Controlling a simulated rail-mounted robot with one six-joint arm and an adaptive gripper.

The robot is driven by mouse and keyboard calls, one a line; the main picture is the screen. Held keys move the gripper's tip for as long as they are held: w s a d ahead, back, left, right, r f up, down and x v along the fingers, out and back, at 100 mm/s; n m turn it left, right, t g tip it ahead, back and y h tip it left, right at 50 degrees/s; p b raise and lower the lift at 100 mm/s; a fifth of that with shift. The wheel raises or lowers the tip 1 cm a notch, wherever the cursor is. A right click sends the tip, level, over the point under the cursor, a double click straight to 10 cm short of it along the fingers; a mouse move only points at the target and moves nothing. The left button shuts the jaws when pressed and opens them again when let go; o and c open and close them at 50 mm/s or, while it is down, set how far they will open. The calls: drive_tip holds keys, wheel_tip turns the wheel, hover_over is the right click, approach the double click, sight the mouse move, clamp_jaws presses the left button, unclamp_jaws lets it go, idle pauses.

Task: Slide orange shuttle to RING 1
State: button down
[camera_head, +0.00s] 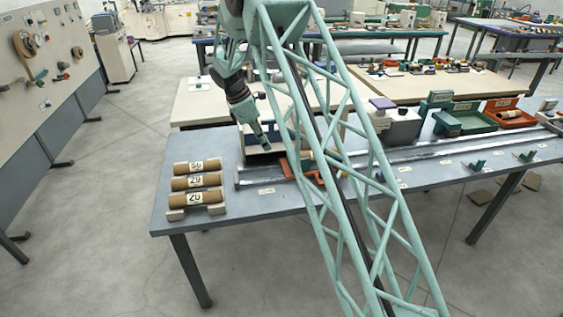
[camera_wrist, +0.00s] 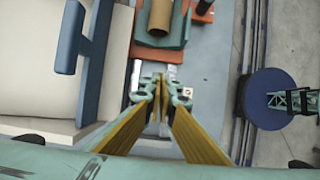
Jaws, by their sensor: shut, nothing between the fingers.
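An orange part that looks like the shuttle (camera_head: 316,178) sits on the blue-grey table beside the metal rail (camera_head: 425,154), partly hidden behind my lattice arm. In the wrist view an orange-red piece (camera_wrist: 164,57) shows at the top, beneath a teal cradle with a cardboard tube; I cannot tell whether it belongs to the shuttle. My gripper (camera_head: 266,145) points down above the table, left of the orange part. In the wrist view my gripper (camera_wrist: 160,80) has its yellow-padded fingers together, empty. Small labels lie along the table, too small to read, so I cannot pick out RING 1.
A cream and blue machine body (camera_wrist: 95,60) stands close left of my fingers in the wrist view. Cardboard tubes (camera_head: 198,182) rest at the table's left end. Green stops (camera_head: 477,165) stand along the front right. Green and red trays (camera_head: 470,121) stand at the back right.

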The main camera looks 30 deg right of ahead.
drive_tip(key=shift+f, duration=0.15)
drive_tip(key=b, duration=0.1)
approach(289, 168)
drive_tip(key=f, duration=0.1)
drive_tip(key=a+f, duration=0.1)
drive_tip(key=f, duration=0.1)
drive_tip(key=a+f, duration=0.1)
drive_tip(key=shift+w+a+f, duration=0.15)
drive_tip(key=shift+w+a, duration=0.05)
drive_tip(key=shift+a, duration=0.05)
drive_tip(key=shift+s+d+b, duration=0.15)
drive_tip(key=shift+d, duration=0.45)
drive_tip(key=shift+s+d+b, duration=0.15)
drive_tip(key=shift+s+d, duration=0.05)
drive_tip(key=shift+d, duration=0.45)
drive_tip(key=shift+s+d+f, duration=0.1)
drive_tip(key=shift+s+d, duration=0.05)
drive_tip(key=shift+d, duration=0.6)
